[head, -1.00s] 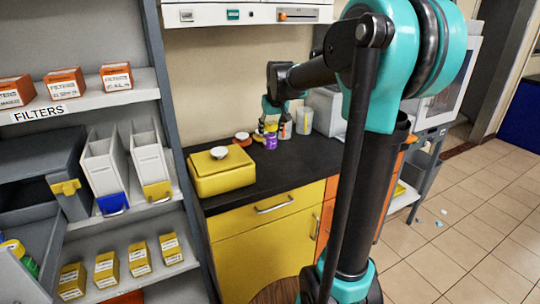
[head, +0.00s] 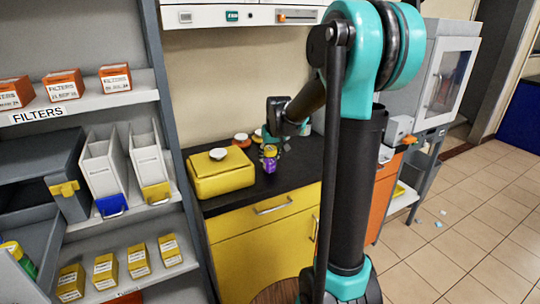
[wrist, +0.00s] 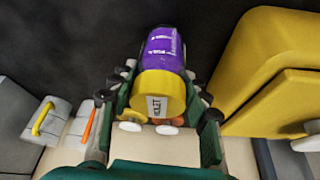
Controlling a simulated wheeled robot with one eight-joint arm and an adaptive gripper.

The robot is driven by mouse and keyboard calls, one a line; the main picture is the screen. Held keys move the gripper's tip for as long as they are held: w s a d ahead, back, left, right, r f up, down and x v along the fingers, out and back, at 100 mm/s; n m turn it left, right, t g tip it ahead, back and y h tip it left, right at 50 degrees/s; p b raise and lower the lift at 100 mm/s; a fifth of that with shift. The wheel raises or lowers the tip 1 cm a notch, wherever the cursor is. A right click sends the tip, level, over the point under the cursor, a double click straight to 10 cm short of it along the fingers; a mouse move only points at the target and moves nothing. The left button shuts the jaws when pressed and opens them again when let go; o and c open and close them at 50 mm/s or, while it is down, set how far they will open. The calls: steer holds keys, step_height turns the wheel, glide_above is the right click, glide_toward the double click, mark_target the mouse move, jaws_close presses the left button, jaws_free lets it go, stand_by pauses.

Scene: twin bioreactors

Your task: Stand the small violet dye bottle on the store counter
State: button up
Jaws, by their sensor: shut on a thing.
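The small violet dye bottle (head: 269,164) has a yellow cap and shows over the black store counter (head: 300,172), to the right of the yellow box. In the wrist view the violet bottle (wrist: 163,47) lies between the fingers with its labelled yellow cap toward the camera. My gripper (wrist: 157,80) is shut on it. In the head view my gripper (head: 274,149) is small and partly hidden by my arm. The bottle looks slightly tilted there. I cannot tell whether its base touches the counter.
A yellow box (head: 221,173) with a white knob stands left of the bottle. Small round orange and white items (head: 241,139) sit behind, near the wall. Pale containers (wrist: 45,121) with a yellow and an orange strip show in the wrist view. Counter in front of the bottle is clear.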

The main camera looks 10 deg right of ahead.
steer(key=shift+f, duration=0.1)
steer(key=o, duration=1.3)
steer(key=a+v, duration=0.1)
steer(key=v, duration=1.1)
steer(key=shift+m+g+h, duration=0.3)
steer(key=shift+m, duration=0.4)
steer(key=s+d+f, duration=0.1)
steer(key=s+f, duration=0.6)
steer(key=s, duration=0.1)
steer(key=s+d+f, duration=0.2)
steer(key=s+f, duration=0.5)
steer(key=s, duration=0.2)
steer(key=s+d+f, duration=0.1)
steer(key=s+f, duration=0.5)
steer(key=s, duration=0.2)
steer(key=shift+s+d+f, duration=0.25)
steer(key=shift+s+f, duration=0.05)
steer(key=shift+f, duration=0.1)
